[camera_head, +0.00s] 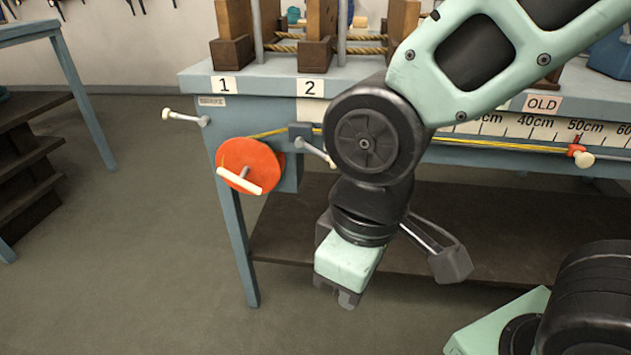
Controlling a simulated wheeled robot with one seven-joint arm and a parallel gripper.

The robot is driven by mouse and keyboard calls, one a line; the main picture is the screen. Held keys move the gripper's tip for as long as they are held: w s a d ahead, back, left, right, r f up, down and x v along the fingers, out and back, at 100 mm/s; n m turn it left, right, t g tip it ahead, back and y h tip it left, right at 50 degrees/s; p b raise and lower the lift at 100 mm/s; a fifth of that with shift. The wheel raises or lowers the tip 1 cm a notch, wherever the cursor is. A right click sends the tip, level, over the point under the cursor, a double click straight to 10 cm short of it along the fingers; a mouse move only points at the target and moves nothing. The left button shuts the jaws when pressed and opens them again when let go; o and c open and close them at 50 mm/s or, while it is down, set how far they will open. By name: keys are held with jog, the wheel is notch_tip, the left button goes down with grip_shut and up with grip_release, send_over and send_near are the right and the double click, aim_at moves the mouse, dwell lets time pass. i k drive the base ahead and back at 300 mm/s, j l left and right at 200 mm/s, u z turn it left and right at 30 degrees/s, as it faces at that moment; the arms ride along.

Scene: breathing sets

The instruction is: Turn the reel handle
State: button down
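The reel (252,158) is an orange-red disc mounted at the left front corner of the blue workbench. Its cream bar handle (240,181) stands out from the disc's face and slants down to the right. A yellow line (268,133) runs from the top of the reel to the right along the bench front. My gripper (336,291) hangs low in front of the bench, to the right of and below the reel, apart from the handle. It points down, and its short grey fingertips are partly hidden by the pale green hand. Nothing shows held in it.
A lever with a white knob (168,113) sticks out left of the reel. Another rod with a pale end (318,153) sticks out right of it. A dark lower shelf (300,240) lies behind my gripper. Open floor (150,260) lies to the left.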

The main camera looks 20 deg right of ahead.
aim_at(239, 180)
jog(key=z, duration=1.5)
jog(key=k+j+z, duration=0.3)
jog(key=k+j, duration=0.7)
jog(key=j, duration=0.35)
jog(key=k+j+z, duration=0.35)
jog(key=k+j, duration=0.75)
jog(key=i+j, duration=0.5)
jog(key=i, duration=0.1)
